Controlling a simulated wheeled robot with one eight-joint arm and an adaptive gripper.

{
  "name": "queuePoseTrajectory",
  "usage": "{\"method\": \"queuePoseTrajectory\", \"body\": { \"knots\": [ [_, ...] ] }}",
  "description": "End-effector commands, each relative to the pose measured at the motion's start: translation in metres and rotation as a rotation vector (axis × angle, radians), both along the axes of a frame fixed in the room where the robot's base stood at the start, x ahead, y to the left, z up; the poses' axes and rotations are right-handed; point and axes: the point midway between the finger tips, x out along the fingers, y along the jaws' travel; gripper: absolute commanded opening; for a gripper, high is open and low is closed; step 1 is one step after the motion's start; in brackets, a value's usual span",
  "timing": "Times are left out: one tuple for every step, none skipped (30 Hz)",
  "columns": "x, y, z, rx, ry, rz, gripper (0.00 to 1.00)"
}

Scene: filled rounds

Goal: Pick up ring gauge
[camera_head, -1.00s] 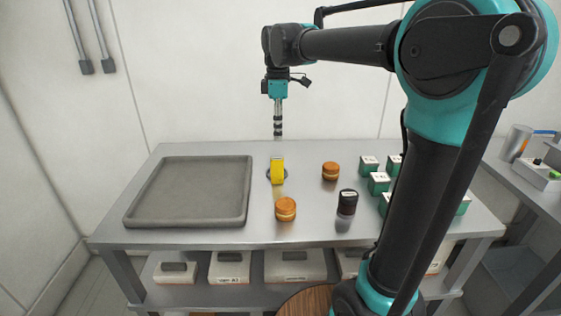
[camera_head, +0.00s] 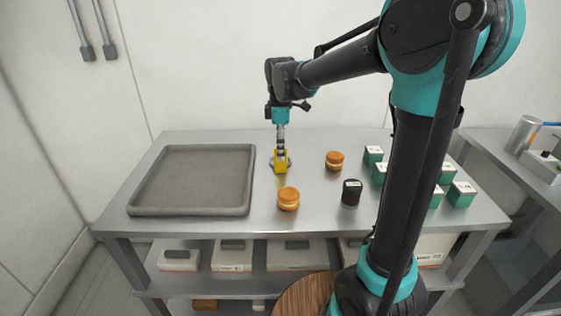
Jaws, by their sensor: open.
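The ring gauge appears to be the small upright yellow piece (camera_head: 281,167) with a dark, ring-like edge at its base. It stands on the metal table just right of the tray. My gripper (camera_head: 281,152) is open and points straight down at the top of the yellow piece. Its fingertips overlap the upper part of the piece in this view. I cannot tell whether they touch it or are around it.
A grey tray (camera_head: 133,201) lies at the left. Brown filled rounds sit in front of the gauge (camera_head: 288,199) and to its right (camera_head: 334,161).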

Motion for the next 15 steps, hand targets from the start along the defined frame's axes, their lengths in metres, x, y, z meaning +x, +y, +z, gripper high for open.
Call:
{"method": "queuePoseTrajectory", "body": {
  "knots": [
    [0.0, 0.0, -0.005, 0.0, 0.0, 0.0, 0.41],
    [0.0, 0.0, -0.008, 0.0, 0.0, 0.0, 0.41],
    [0.001, 0.0, -0.014, 0.0, 0.0, 0.0, 0.41],
    [0.0, 0.0, -0.019, 0.0, 0.0, 0.0, 0.41],
    [0.0, 0.0, -0.023, 0.0, 0.0, 0.0, 0.41],
    [0.0, 0.0, -0.029, 0.0, 0.0, 0.0, 0.41],
    [0.001, 0.0, -0.033, 0.0, 0.0, 0.0, 0.41],
    [0.001, 0.0, -0.037, 0.0, 0.0, 0.0, 0.41],
    [0.001, 0.0, -0.041, 0.0, 0.0, 0.0, 0.41],
    [0.0, 0.0, -0.044, 0.0, 0.0, 0.0, 0.41],
    [0.0, 0.0, -0.046, 0.0, 0.0, 0.0, 0.41],
    [0.0, 0.0, -0.048, 0.0, 0.0, 0.0, 0.41],
    [0.0, 0.0, -0.049, 0.0, 0.0, 0.0, 0.41],
    [0.0, 0.0, -0.05, 0.0, 0.0, 0.0, 0.41],
    [0.0, 0.0, -0.05, 0.0, 0.0, 0.0, 0.41]
  ]
}}
